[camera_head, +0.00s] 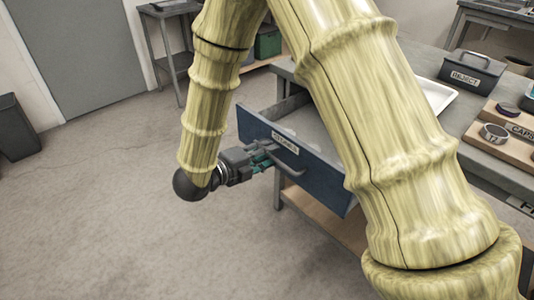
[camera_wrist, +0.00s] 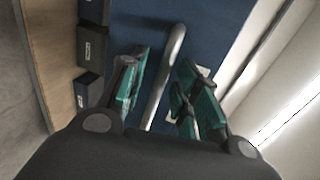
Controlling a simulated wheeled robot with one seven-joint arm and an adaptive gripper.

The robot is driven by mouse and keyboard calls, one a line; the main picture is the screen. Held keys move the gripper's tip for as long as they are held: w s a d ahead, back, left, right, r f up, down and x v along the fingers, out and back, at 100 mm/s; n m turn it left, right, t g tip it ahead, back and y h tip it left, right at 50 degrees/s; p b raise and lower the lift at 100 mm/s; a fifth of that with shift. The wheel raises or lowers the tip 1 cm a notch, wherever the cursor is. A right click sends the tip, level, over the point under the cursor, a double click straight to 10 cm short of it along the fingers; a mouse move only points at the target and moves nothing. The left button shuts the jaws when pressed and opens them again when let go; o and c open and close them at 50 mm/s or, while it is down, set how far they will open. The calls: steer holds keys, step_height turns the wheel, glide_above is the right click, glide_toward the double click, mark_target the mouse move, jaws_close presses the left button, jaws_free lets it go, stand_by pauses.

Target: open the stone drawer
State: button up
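The blue drawer front (camera_head: 318,172) with a small white label, probably reading STONES, stands out from the workbench. The drawer is partly open, and pale contents show inside it. Its bar handle (camera_head: 288,170) is on the front face. My gripper (camera_head: 264,158) is at this handle, reaching in from the left. In the wrist view the grey handle (camera_wrist: 166,75) runs between the two green-padded fingers of my gripper (camera_wrist: 163,95). The fingers stand apart, with narrow gaps showing on both sides of the bar. Contact with the bar is not visible.
The workbench (camera_head: 490,160) carries a REJECT bin (camera_head: 472,70), a white tray (camera_head: 437,95) and wooden boards with small round items. A wooden lower shelf (camera_head: 325,222) lies under the drawer. The floor (camera_head: 90,210) to the left is clear, with a dark bin (camera_head: 18,128) at the wall.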

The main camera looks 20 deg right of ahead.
steer(key=v, duration=1.1)
steer(key=shift+a, duration=0.25)
steer(key=w+d+f+n+t+y, duration=0.1)
steer(key=w+d+f+n+y, duration=0.1)
steer(key=f+n, duration=0.3)
steer(key=w+d+f+n+t+y, duration=0.1)
steer(key=d+f+n+t+y, duration=0.15)
steer(key=f, duration=0.45)
steer(key=s+d+f+n+g+y, duration=0.1)
steer(key=s+d+f+n+y, duration=0.15)
steer(key=s+f+n, duration=0.55)
steer(key=s+d+f+n+g+y, duration=0.15)
steer(key=f+n+y, duration=0.35)
steer(key=f, duration=0.7)
steer(key=s+d+f+n+g+y, duration=0.1)
steer(key=s+f+n+g, duration=0.4)
steer(key=s, duration=0.6)
steer(key=s+d+f+n+g+y, duration=0.15)
steer(key=s+f+n, duration=0.35)
steer(key=s, duration=0.6)
step_height(320, 180, up, 20)
steer(key=n+p, duration=0.1)
steer(key=p, duration=1.8)
steer(key=shift+w+a, duration=0.2)
steer(key=shift+a, duration=0.15)
